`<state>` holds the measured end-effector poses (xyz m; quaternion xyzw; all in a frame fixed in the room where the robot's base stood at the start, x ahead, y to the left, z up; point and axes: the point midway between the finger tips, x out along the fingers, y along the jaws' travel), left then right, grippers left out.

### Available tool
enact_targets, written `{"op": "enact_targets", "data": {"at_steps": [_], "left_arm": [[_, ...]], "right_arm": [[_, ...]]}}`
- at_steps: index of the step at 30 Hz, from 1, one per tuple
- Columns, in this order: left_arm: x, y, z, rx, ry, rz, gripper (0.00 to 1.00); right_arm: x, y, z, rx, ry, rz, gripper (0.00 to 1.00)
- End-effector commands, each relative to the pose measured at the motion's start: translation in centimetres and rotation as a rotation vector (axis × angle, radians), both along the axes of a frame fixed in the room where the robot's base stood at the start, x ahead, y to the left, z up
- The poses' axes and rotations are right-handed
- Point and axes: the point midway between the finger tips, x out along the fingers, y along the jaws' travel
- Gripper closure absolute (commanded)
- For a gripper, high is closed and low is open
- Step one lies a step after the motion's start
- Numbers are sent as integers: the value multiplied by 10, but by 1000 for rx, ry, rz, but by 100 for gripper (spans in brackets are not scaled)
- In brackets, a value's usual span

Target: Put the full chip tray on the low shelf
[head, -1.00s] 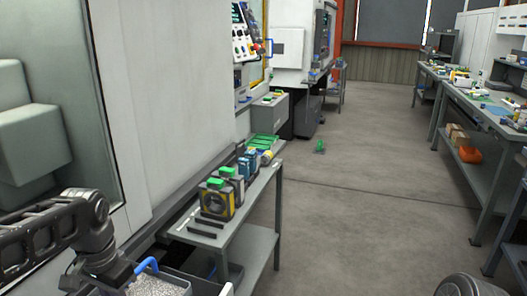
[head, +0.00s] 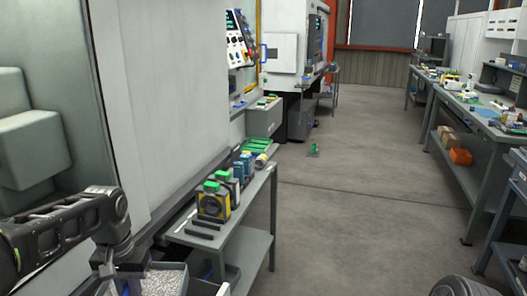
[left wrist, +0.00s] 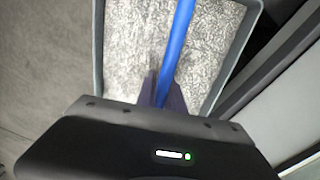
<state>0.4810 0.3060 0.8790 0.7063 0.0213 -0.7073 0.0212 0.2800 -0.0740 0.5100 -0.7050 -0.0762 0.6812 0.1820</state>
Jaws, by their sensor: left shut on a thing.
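The full chip tray (head: 187,268) is a grey open box heaped with silvery metal chips, low at the bottom left of the head view. It also shows in the left wrist view (left wrist: 98,50), with a blue bar handle (left wrist: 180,40) across it. My left gripper (left wrist: 162,92) is shut on this handle; in the head view its fingers are largely hidden at the bottom edge. The grey bench (head: 232,222) stands just beyond the tray, with a low shelf (head: 255,247) beneath its top. The shelf's near part is partly hidden. My right gripper is out of view.
Grey floor (head: 350,220) is open to the right.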

Motion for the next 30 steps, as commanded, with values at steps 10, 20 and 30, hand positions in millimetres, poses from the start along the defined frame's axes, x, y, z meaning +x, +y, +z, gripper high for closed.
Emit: {"op": "enact_targets", "data": {"at_steps": [10, 20, 30], "left_arm": [[48, -74, -10, -2, -1, 16, 100], [48, -108, -23, -1, -6, -60, 100], [48, -108, -23, -1, -6, -61, 100]], "right_arm": [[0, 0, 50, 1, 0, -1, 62], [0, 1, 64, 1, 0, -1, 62], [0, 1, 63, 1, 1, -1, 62]]}}
